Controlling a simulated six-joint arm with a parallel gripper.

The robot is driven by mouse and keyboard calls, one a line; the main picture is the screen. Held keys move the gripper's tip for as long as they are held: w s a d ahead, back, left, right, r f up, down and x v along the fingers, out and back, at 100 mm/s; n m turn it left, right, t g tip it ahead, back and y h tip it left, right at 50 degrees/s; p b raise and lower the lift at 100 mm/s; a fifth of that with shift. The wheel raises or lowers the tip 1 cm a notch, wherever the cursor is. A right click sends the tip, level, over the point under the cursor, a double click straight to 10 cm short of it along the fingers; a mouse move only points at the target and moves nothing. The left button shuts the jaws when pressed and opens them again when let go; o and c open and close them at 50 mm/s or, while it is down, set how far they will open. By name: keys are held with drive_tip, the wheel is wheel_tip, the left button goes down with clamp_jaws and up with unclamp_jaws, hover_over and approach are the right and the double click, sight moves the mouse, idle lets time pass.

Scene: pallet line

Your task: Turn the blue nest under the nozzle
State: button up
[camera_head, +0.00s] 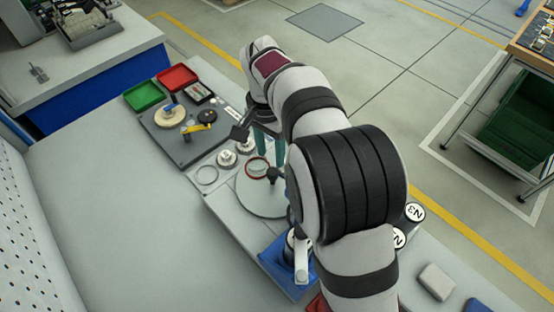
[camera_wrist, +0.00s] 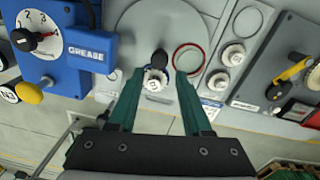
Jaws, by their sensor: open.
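A round grey turntable (camera_wrist: 135,35) lies in front of me; it also shows in the head view (camera_head: 258,203). A red ring-shaped nest (camera_wrist: 175,57) is on its right side in the wrist view. A black knob (camera_wrist: 159,58) stands on the turntable. My gripper (camera_wrist: 161,76) is open, its two dark green fingers on either side of the knob, with nothing clasped. A white toothed part (camera_wrist: 154,84) shows between the fingers. The blue grease unit (camera_wrist: 78,72), with a numbered dial, stands left of the turntable.
White toothed parts (camera_wrist: 232,55) sit on the strip right of the turntable. Beyond is a dark plate (camera_wrist: 262,70) with a yellow-handled item (camera_wrist: 294,69). Red (camera_head: 177,77) and green (camera_head: 144,95) trays stand at the back. The bench's left side is clear.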

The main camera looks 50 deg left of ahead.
sight(273, 171)
wheel_tip(273, 171, down, 6)
drive_tip(key=shift+d+f, duration=0.15)
drive_tip(key=shift+f, duration=0.05)
clamp_jaws()
drive_tip(key=shift+w, duration=0.1)
idle(1.3)
